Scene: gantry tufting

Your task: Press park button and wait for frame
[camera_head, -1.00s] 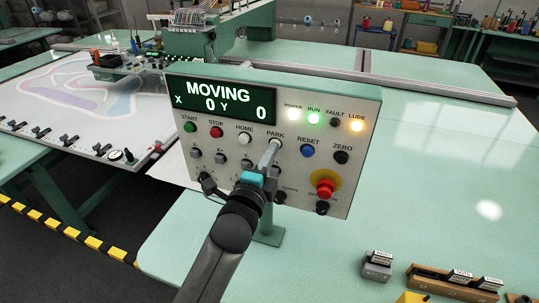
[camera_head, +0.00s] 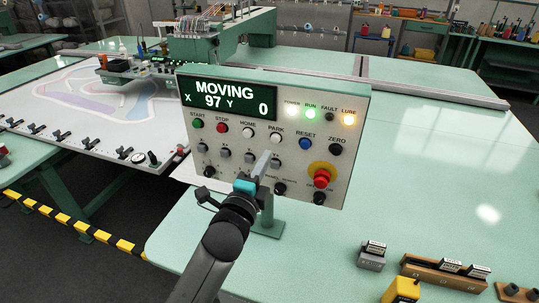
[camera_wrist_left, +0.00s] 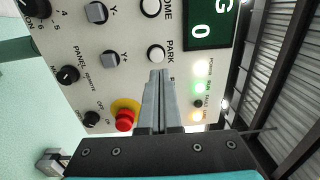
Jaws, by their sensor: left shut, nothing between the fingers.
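The control panel (camera_head: 346,113) stands upright on the green table. Its display (camera_head: 229,98) reads MOVING, X 97, Y 0. The white park button (camera_head: 275,138) is in the top row under its PARK label; it also shows in the wrist view (camera_wrist_left: 155,53). My left gripper (camera_head: 266,158) is shut and empty, its fingertips just below the park button and apart from it in the head view. The closed fingers (camera_wrist_left: 158,77) point at the panel in the wrist view. The white frame (camera_head: 60,118) with a pastel design lies at the left. My right gripper is not in view.
The red emergency stop (camera_head: 321,177) sits at the panel's lower right. The green run lamp (camera_head: 311,113) is lit. Small labelled blocks (camera_head: 371,256) and a yellow item (camera_head: 401,291) lie at the front right. The table right of the panel is clear.

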